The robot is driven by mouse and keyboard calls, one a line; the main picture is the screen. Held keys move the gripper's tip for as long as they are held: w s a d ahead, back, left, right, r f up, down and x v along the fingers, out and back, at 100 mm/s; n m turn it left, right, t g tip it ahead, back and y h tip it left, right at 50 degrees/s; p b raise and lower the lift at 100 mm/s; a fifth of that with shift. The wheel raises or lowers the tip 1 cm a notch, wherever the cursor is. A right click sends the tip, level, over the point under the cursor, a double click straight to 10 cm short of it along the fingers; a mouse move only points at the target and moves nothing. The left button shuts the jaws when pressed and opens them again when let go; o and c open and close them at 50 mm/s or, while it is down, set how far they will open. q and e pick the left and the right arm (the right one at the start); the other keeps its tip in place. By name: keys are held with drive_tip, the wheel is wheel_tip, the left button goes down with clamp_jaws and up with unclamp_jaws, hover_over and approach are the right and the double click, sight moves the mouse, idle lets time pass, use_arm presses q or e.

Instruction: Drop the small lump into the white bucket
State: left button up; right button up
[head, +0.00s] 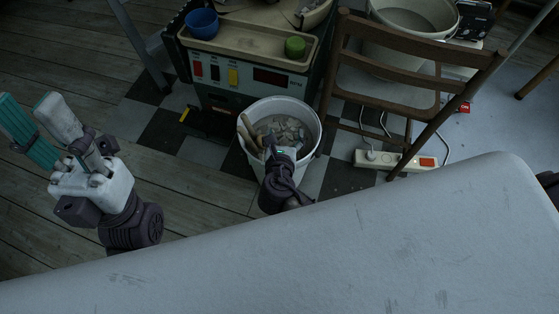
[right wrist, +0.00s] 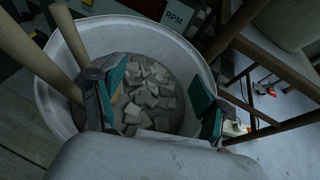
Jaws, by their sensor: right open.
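The white bucket (head: 313,147) stands on the checkered floor in the middle of the head view; its rim fills much of the right wrist view (right wrist: 47,95). Several pale lumps (right wrist: 150,88) lie inside at the bottom; I cannot tell which one is the small lump of the task. My right gripper (head: 281,146) is over the bucket. In the right wrist view its teal-padded fingers (right wrist: 157,98) are wide apart with nothing held between them. My left gripper (head: 30,108) is at the left of the head view, its fingers apart and empty.
Wooden handles (right wrist: 35,48) lean in the bucket at its left side. Behind it is a machine with a tray (head: 250,50), a blue bowl (head: 202,23) and a green pot (head: 295,47). A brown chair (head: 385,90) and a power strip (head: 395,160) are to the right.

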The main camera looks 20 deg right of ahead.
drive_tip(key=v, duration=0.6)
drive_tip(key=shift+s+r, duration=0.15)
drive_tip(key=shift+s, duration=0.2)
drive_tip(key=shift+a, duration=0.1)
